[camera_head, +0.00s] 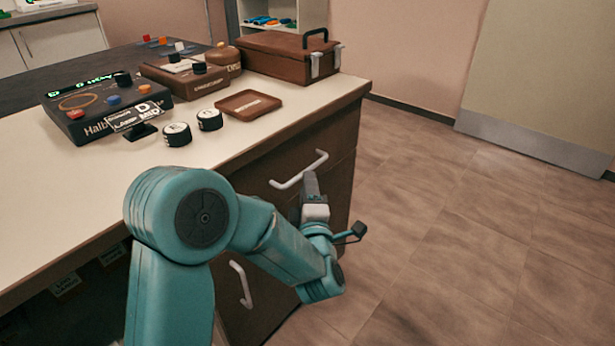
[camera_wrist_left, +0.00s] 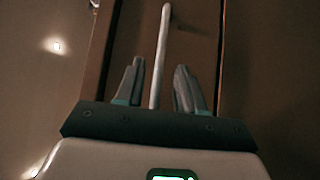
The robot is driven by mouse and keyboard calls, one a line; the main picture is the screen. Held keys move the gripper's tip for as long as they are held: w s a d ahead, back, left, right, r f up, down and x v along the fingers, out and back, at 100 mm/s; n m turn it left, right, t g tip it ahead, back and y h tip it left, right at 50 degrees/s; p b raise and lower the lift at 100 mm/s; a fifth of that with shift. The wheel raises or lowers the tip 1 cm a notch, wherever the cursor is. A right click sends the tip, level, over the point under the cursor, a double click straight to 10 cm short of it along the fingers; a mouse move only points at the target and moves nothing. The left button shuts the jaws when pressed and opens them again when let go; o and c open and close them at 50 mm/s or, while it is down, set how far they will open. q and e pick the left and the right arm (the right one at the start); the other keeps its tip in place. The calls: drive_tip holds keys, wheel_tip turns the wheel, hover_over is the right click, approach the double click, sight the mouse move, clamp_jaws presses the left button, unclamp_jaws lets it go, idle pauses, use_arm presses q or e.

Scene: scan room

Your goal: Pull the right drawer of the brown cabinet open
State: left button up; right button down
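The brown cabinet (camera_head: 345,118) stands under a pale worktop. Its right drawer (camera_head: 335,148) has a white bar handle (camera_head: 290,180) and looks shut. My left gripper (camera_head: 309,180) is at the right part of this handle, partly covering the drawer front. In the left wrist view the gripper (camera_wrist_left: 159,66) is open. The handle bar (camera_wrist_left: 161,50) runs between its two fingers, with a visible gap on each side. The drawer front (camera_wrist_left: 195,45) lies behind the bar. My right gripper is in neither view.
A lower door has another white handle (camera_head: 241,284), beside my left arm. On the worktop (camera_head: 50,210) are a brown case (camera_head: 285,60), a small brown tray (camera_head: 249,104), two black knobs and control boxes. The floor (camera_head: 470,230) to the right is clear.

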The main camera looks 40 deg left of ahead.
use_arm(q)
drive_tip(key=x, duration=0.4)
drive_tip(key=shift+w+a, duration=0.1)
drive_tip(key=shift+w, duration=0.1)
clamp_jaws()
